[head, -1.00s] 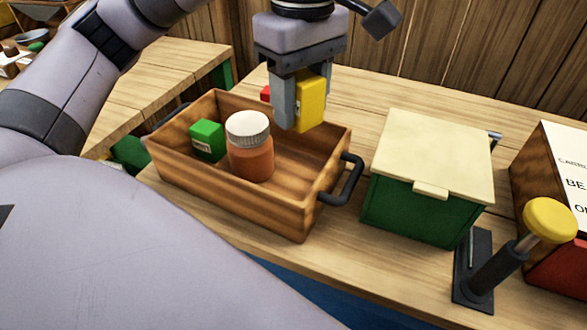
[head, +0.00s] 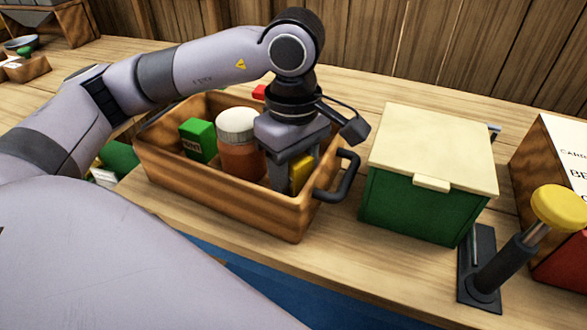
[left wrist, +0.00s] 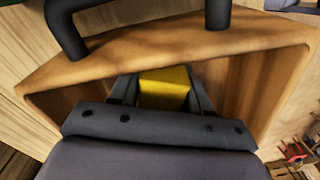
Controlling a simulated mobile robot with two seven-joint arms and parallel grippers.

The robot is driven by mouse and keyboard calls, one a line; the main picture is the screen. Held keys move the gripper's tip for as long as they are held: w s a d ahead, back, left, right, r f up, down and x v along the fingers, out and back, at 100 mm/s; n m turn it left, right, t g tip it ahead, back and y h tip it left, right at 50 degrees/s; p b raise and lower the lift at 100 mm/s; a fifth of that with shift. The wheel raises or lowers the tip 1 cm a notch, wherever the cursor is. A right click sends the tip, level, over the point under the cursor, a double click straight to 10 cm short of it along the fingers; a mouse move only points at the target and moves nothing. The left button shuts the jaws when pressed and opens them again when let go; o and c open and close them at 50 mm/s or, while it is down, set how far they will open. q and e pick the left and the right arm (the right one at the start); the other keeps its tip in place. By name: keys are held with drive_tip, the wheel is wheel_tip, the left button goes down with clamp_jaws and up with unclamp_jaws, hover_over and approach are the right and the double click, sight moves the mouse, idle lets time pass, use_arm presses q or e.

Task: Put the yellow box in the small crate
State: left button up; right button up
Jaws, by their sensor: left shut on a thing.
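The yellow box (head: 301,170) is between the fingers of my left gripper (head: 291,180), which is shut on it. The box and fingertips are down inside the small wooden crate (head: 225,210), at its right end near the black handle. In the left wrist view the yellow box (left wrist: 165,88) shows between the fingers, with the crate wall (left wrist: 185,48) close around it. The crate's front wall hides the box's lower part, so I cannot tell whether it touches the floor. My right gripper is not in view.
An orange jar with a white lid (head: 240,150) and a green box (head: 198,140) stand in the crate, left of my gripper. A green bin with a cream lid (head: 430,170) stands right of the crate. A yellow-topped lever (head: 557,207) is farther right.

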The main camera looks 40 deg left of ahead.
use_arm(q)
drive_tip(key=shift+f, duration=0.15)
drive_tip(key=o, duration=1.1)
drive_tip(key=shift+r, duration=0.3)
wheel_tip(320, 180, up, 11)
drive_tip(key=shift+r+p, duration=0.15)
drive_tip(key=shift+p, duration=1)
drive_tip(key=shift+r, duration=0.3)
